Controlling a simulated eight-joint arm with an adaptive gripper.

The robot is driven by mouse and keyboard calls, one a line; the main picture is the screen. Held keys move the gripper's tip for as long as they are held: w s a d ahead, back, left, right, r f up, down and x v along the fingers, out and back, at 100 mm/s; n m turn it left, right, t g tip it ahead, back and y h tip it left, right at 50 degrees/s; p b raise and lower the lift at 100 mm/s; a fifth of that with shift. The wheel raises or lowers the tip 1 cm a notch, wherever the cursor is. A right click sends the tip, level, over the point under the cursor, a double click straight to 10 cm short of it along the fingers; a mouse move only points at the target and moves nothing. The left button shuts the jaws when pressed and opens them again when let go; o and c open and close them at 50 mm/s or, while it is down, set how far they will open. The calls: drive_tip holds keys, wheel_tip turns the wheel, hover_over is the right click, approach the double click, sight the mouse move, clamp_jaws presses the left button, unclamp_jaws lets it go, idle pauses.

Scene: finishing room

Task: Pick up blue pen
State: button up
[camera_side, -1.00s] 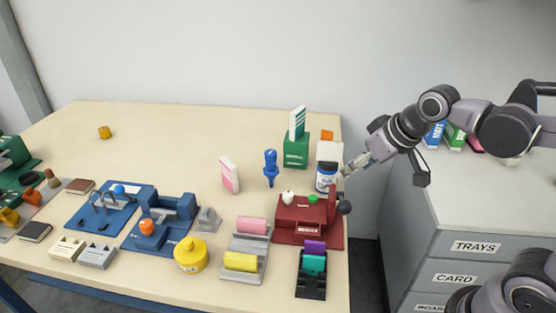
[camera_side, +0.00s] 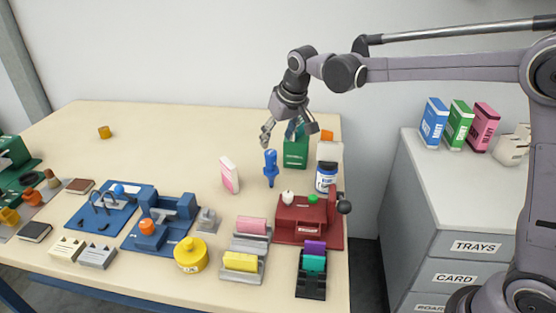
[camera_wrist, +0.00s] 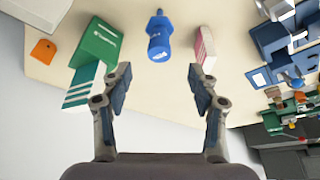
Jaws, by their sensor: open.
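A blue upright object (camera_side: 270,168), the closest match to the blue pen, stands on the table right of the pink-and-white box. It has a rounded head and a narrower body, more like a peg or stamp than a plain pen. In the wrist view the blue object (camera_wrist: 158,42) is near the top middle, ahead of the fingers and between their lines. My gripper (camera_side: 282,134) is open and empty, above the table close to the blue object and the green box. In the wrist view its two fingers (camera_wrist: 159,78) are wide apart with nothing between them.
A green box (camera_side: 296,153) holding a green-and-white packet stands just right of the blue object. The pink-and-white box (camera_side: 229,175) stands to its left. A blue-labelled jar (camera_side: 326,178) and a red stand (camera_side: 302,222) are nearer right.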

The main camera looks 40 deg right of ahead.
sight(272, 153)
drive_tip(key=x, duration=1)
drive_tip(key=shift+w+f, duration=0.1)
drive_tip(key=shift+f, duration=0.1)
clamp_jaws()
